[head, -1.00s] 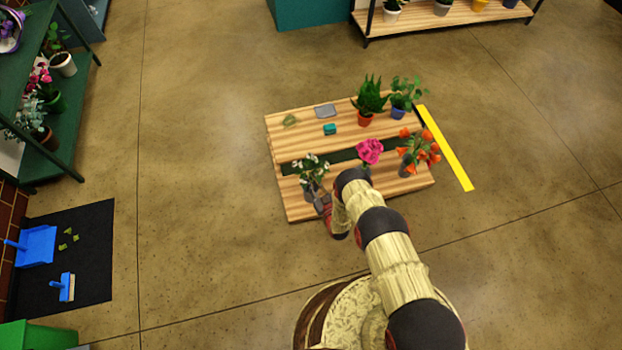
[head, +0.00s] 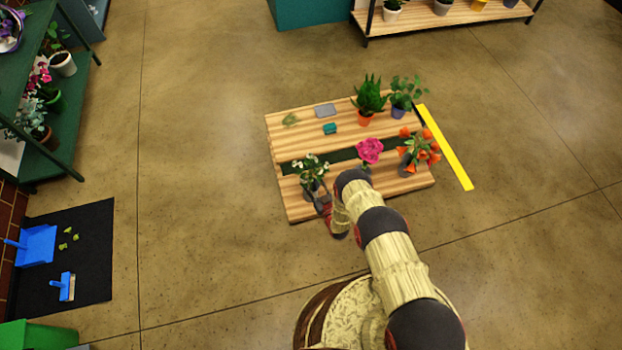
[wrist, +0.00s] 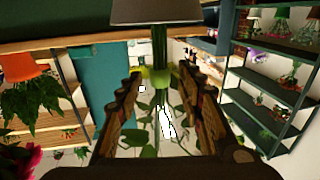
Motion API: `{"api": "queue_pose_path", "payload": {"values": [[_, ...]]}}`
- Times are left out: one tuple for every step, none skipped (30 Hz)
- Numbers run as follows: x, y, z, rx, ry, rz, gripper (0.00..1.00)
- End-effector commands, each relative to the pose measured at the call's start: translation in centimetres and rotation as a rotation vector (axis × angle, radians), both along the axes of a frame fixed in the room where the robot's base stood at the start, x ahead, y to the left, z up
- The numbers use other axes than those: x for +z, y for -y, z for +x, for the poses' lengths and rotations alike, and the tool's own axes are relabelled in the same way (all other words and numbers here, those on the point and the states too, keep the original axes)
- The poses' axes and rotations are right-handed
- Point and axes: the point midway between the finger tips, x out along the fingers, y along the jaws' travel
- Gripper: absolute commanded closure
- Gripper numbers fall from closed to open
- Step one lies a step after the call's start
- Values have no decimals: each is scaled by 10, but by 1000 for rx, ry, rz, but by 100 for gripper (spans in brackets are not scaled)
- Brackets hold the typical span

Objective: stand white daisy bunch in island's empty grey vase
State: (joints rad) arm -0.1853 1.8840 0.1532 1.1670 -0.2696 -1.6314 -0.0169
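The white daisy bunch (head: 310,167) stands upright at the island's near left, its stems at the mouth of a grey vase (head: 312,191). The wrist view looks upside down: the grey vase (wrist: 155,12) is at the top, and the bunch's green stems (wrist: 160,48) run from its rim toward white petals and leaves. My gripper (head: 322,203) is beside the vase in the head view. In the wrist view my gripper's fingers (wrist: 160,88) are spread on both sides of the stems, with gaps showing. The stem ends inside the vase are hidden.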

Motion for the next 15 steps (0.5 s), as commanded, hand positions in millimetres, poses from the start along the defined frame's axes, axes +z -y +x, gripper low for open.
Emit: {"api": "queue_pose_path", "payload": {"values": [[0,0,0,0,0,0,63],[0,0,0,0,0,0,63],[-1,0,-1,0,-2,-1,63],[-1,0,-1,0,-2,-1,63],[-1,1,-2,0,-2,-1,63],[-1,2,-3,0,-2,-1,63],[-1,3,-5,0,-2,0,63],[-1,4,-7,0,-2,0,63],[-1,6,-12,0,-4,-1,63],[-1,8,-16,0,-4,-1,63],[-1,10,-20,0,-4,-1,63],[-1,13,-27,-1,-4,-1,63],[-1,16,-32,-1,-5,-1,63],[-1,19,-38,-2,-4,-1,63],[-2,23,-46,-2,-5,-1,63]]}}
